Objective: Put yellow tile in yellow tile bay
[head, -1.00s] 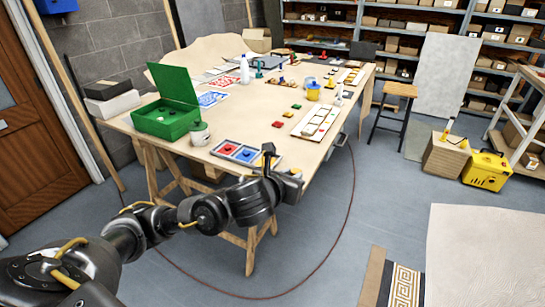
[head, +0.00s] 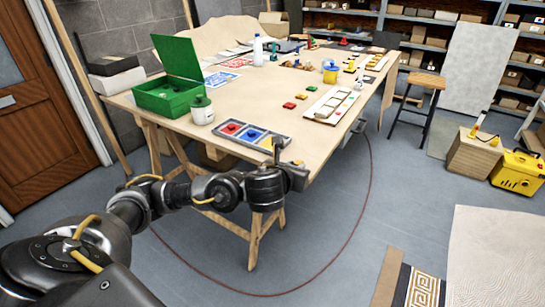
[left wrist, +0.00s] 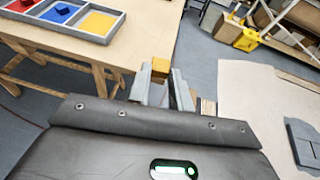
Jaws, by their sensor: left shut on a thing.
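The yellow tile (left wrist: 160,66) is a small yellow block. In the left wrist view it is pinched between the fingertips of my left gripper (left wrist: 161,78). In the head view my left gripper (head: 288,158) is at the table's front edge, beside the right end of the grey tray (head: 217,133). The yellow tile bay (left wrist: 98,22) is the tray's end bay and its yellow floor is bare; in the head view (head: 266,142) the gripper partly covers it. The blue bay and red bay hold a blue tile (left wrist: 62,8) and a red tile (head: 232,127). My right gripper is not in view.
A white jar (head: 202,111) and an open green box (head: 170,98) stand left of the tray. Loose tiles (head: 289,105) and a long white tray (head: 331,106) lie to the right on the table (head: 270,95). A stool (head: 415,95) stands beyond.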

